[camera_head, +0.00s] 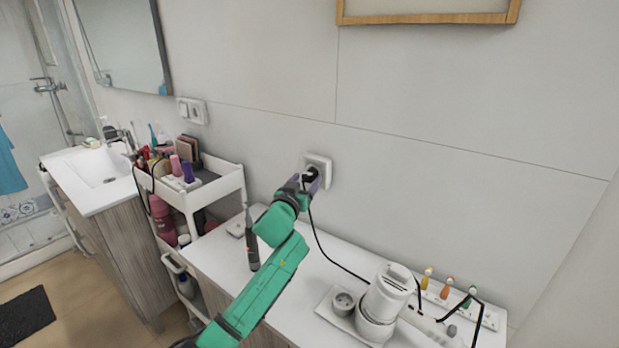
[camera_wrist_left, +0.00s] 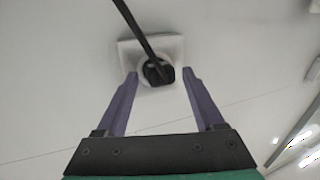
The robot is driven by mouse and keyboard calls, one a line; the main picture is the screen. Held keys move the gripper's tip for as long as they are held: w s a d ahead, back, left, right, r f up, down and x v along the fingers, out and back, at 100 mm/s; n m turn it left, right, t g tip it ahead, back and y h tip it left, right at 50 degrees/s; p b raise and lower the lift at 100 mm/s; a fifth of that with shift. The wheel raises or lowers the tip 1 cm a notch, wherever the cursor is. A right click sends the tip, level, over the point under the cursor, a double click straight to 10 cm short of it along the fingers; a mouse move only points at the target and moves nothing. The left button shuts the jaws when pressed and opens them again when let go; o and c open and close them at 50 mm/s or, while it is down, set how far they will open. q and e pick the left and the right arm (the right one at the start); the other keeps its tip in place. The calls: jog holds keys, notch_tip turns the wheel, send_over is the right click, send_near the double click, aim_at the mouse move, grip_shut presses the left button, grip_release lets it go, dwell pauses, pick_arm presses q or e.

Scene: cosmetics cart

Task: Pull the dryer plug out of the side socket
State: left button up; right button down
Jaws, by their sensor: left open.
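The wall socket (camera_head: 325,162) is a white square plate above the counter; it also shows in the left wrist view (camera_wrist_left: 128,53). A black plug (camera_wrist_left: 158,72) sits in it with a black cable (camera_head: 325,254) running down toward a white appliance (camera_head: 386,298). My left gripper (camera_head: 311,178) is at the socket. In the left wrist view its two purple fingers (camera_wrist_left: 159,78) are open, one on each side of the plug, with visible gaps. In the head view the gripper partly hides the plug and socket. My right gripper is not in view.
The white counter (camera_head: 212,258) below holds a dark upright device (camera_head: 251,245), a small cup (camera_head: 343,302) and a power strip (camera_head: 455,308) with coloured plugs at the right. A cosmetics cart (camera_head: 215,186) and sink (camera_head: 103,172) stand left. The wall around the socket is clear.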

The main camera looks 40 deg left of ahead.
pick_arm(q)
jog(key=shift+c, duration=0.6)
jog(key=shift+f, duration=0.1)
jog(key=c, duration=0.5)
grip_shut()
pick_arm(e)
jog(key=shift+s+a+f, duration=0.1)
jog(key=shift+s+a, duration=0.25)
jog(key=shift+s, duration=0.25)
pick_arm(q)
jog(key=shift+s, duration=0.1)
jog(key=shift+s+p, duration=0.35)
jog(key=shift+s, duration=0.15)
jog(key=s+p, duration=0.1)
jog(key=s, duration=0.3)
jog(key=shift+s, duration=0.1)
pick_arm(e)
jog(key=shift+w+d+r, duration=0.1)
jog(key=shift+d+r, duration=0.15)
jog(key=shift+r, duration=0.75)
